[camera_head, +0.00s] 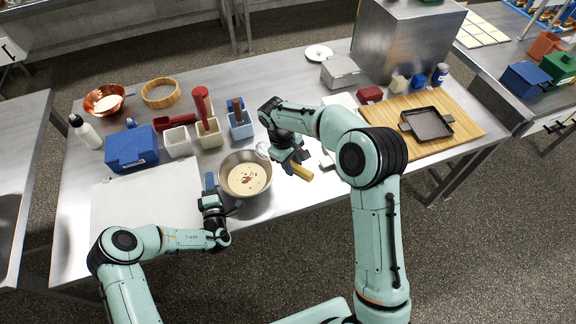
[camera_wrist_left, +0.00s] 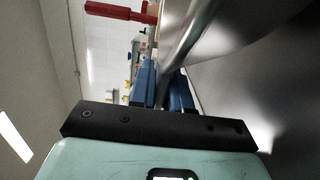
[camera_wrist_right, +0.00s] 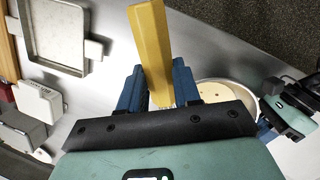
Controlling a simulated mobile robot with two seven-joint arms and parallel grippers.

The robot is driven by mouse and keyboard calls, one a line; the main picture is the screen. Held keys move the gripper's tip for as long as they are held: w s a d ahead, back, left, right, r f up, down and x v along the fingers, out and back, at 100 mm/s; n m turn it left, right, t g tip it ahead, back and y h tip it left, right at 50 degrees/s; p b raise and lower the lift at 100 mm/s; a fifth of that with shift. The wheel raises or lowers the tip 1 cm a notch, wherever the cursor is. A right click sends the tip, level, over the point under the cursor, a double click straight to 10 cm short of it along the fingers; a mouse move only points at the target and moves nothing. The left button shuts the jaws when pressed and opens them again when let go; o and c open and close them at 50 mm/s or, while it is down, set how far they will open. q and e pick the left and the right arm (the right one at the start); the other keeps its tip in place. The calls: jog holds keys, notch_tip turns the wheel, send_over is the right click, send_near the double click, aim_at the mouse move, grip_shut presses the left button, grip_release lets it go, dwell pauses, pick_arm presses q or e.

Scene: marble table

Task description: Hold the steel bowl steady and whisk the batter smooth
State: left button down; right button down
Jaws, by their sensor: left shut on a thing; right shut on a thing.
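The steel bowl (camera_head: 265,196) stands near the table's front edge with pale batter (camera_head: 245,179) in it, streaked with brown. My left gripper (camera_head: 211,186) is shut on the bowl's left rim; the bowl's steel wall (camera_wrist_left: 235,85) passes between its blue fingers (camera_wrist_left: 168,85) in the left wrist view. My right gripper (camera_head: 290,163), just right of the bowl, is shut on the whisk's yellow handle (camera_head: 300,172), which also shows in the right wrist view (camera_wrist_right: 150,45). Thin wires (camera_head: 263,150) show at the bowl's far right rim; whether they touch the batter cannot be told.
Behind the bowl stand a blue container (camera_head: 240,125), a cream container (camera_head: 209,135) and a white one (camera_head: 178,142). A blue box (camera_head: 132,147) is at the left. A wooden board (camera_head: 462,128) with a dark pan (camera_head: 427,124) lies at the right. A white mat (camera_head: 140,205) lies front left.

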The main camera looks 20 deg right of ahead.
notch_tip(320, 180, up, 4)
jog(key=w+n+t+h, duration=0.3)
jog(key=n+h, duration=0.4)
jog(key=n, duration=0.2)
notch_tip(320, 180, up, 8)
jog(key=n+t, duration=0.8)
jog(key=t, duration=0.1)
send_over(260, 152)
jog(key=s+d, duration=0.1)
jog(key=d, duration=0.3)
jog(key=shift+s+a+h, duration=0.1)
jog(key=shift+s+h, duration=0.1)
jog(key=shift+h, duration=0.2)
jog(key=shift+a+f, duration=0.6)
jog(key=shift+f, duration=1.7)
jog(key=shift+a+f, duration=0.65)
jog(key=shift+f, duration=1.6)
jog(key=shift+a+f, duration=0.6)
jog(key=shift+f, duration=1.7)
jog(key=shift+s, duration=1.1)
jog(key=shift+w+f, duration=0.1)
jog(key=shift+w, duration=1.85)
